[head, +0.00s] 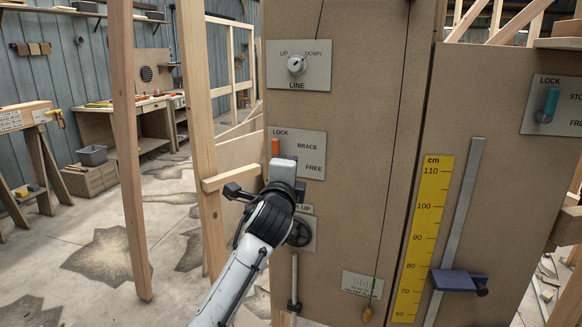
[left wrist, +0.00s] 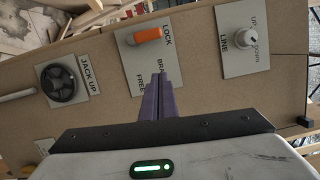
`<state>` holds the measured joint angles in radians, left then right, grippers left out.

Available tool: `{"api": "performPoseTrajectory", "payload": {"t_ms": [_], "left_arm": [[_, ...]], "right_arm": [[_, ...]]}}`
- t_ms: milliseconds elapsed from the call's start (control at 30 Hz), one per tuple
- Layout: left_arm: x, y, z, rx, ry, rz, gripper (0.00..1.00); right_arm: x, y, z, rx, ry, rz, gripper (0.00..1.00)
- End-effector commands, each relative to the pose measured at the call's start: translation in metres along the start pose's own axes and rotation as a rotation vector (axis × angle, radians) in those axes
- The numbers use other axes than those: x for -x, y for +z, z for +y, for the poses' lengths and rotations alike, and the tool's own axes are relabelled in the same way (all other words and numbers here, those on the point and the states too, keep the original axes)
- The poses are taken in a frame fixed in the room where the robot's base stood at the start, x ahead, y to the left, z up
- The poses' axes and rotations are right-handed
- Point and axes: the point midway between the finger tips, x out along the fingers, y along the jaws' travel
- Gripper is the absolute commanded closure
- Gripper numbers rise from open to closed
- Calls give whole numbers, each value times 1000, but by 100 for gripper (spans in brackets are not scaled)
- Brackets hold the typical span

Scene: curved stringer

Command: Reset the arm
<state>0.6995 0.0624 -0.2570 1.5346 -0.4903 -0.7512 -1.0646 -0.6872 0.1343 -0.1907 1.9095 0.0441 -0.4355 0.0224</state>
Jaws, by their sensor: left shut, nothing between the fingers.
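My left arm (head: 238,275) reaches up from the bottom of the head view. My left gripper (head: 283,170) is in front of the lower part of the BRACE plate (head: 312,142), and its fingertips are hard to make out there. In the left wrist view the two fingers of my left gripper (left wrist: 160,85) are together and empty, over the lettering of the BRACE plate. The orange lever (head: 276,147) is at the LOCK end; it also shows in the left wrist view (left wrist: 148,35), apart from the fingers. My right gripper is not in view.
A LINE knob (head: 296,65) is above. The JACK UP handwheel (head: 299,232) is just below my gripper, partly hidden. A yellow cm scale (head: 424,235), a blue slider (head: 458,281) and a teal lever (head: 550,101) are to the right. Wooden posts (head: 200,130) stand close on the left.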

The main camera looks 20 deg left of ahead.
Motion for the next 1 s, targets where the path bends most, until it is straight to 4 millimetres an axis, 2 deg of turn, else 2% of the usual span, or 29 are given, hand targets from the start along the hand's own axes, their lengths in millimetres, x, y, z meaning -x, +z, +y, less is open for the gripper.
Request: {"api": "performPoseTrajectory", "payload": {"t_ms": [267, 367, 467, 567, 600, 667, 700, 767, 800, 867, 900, 967, 1000], "left_arm": [[0, 0, 2, 1, 2, 1, 100], [4, -2, 20, 27, 25, 12, 100], [15, -8, 65, 102, 83, 36, 100], [40, -16, 131, 226, 173, 67, 100], [53, -19, 159, 285, 215, 77, 100], [76, -23, 199, 377, 276, 87, 100], [92, -24, 225, 440, 320, 89, 100], [119, -27, 262, 534, 385, 87, 100], [139, -28, 286, 596, 429, 81, 100], [171, -29, 320, 695, 496, 67, 100], [193, -29, 341, 760, 540, 53, 100], [229, -29, 370, 860, 608, 26, 100], [254, -29, 388, 929, 653, 3, 100]], "right_arm": [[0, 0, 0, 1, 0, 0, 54], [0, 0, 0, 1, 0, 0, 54], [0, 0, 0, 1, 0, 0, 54], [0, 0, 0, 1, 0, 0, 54], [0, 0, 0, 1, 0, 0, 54], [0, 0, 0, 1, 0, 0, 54], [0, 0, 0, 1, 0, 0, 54], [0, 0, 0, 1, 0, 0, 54], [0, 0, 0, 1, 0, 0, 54], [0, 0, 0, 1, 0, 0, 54], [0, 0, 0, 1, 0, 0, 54], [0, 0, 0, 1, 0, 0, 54], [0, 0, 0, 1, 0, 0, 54]]}}
